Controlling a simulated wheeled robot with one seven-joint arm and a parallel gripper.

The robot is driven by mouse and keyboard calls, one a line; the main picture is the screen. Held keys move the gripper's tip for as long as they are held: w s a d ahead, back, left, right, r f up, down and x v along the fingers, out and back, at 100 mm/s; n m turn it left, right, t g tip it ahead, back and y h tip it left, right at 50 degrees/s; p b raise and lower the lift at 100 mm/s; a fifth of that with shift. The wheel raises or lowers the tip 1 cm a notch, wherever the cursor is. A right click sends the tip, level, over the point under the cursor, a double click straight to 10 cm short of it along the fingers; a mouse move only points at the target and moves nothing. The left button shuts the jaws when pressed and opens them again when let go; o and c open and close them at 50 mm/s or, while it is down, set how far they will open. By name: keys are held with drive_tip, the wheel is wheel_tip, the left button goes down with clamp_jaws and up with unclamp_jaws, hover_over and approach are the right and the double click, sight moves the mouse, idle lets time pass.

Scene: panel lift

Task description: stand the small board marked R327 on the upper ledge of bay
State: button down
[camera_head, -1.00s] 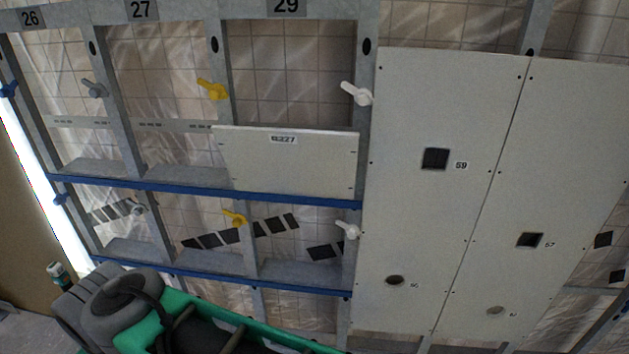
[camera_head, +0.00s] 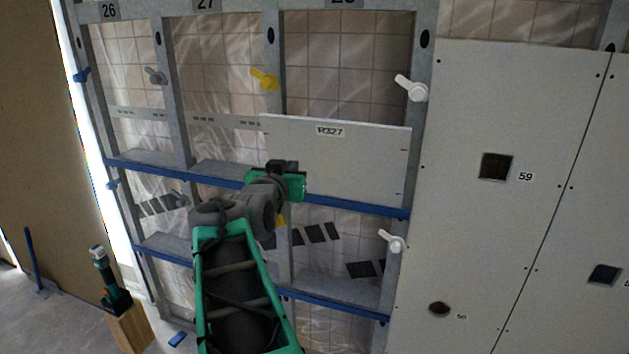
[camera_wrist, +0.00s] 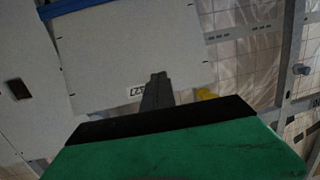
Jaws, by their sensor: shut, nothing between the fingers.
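The small board marked R327 (camera_head: 355,165) is pale and rectangular. It stands upright on the blue-edged upper ledge (camera_head: 357,207) of the bay at the right, whose number plate is cut off at the top. Its left edge overlaps the stud with the yellow latch. My gripper (camera_head: 287,168) is shut and empty, in front of the board's lower left part. In the wrist view the shut fingers (camera_wrist: 158,80) point at the board (camera_wrist: 140,50), beside its upside-down label. I cannot tell whether they touch it.
A yellow latch (camera_head: 264,79) and a white latch (camera_head: 412,88) are on the studs above the board. Large panels (camera_head: 510,120) cover the wall at the right. A tool (camera_head: 108,280) stands on a wooden block at the lower left. Bays 26 and 27 are open.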

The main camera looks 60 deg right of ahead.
drive_tip(key=shift+m+g+h, duration=0.7)
drive_tip(key=shift+g+h, duration=0.2)
drive_tip(key=s+d+p, duration=0.1)
drive_tip(key=d, duration=0.2)
drive_tip(key=s+d+r+p, duration=0.1)
drive_tip(key=d+p, duration=0.1)
drive_tip(key=d, duration=0.2)
drive_tip(key=s+d+r+p, duration=0.1)
drive_tip(key=d, duration=0.2)
drive_tip(key=shift+s+d+p, duration=0.15)
drive_tip(key=shift+d+p, duration=0.2)
drive_tip(key=shift+d, duration=0.15)
drive_tip(key=shift+d, duration=0.1)
drive_tip(key=shift+w+d, duration=0.25)
drive_tip(key=shift+d, duration=1.25)
drive_tip(key=shift+w+d, duration=0.3)
drive_tip(key=shift+d, duration=1.25)
drive_tip(key=shift+w+d, duration=0.25)
drive_tip(key=shift+d, duration=1.25)
drive_tip(key=shift+a, duration=0.15)
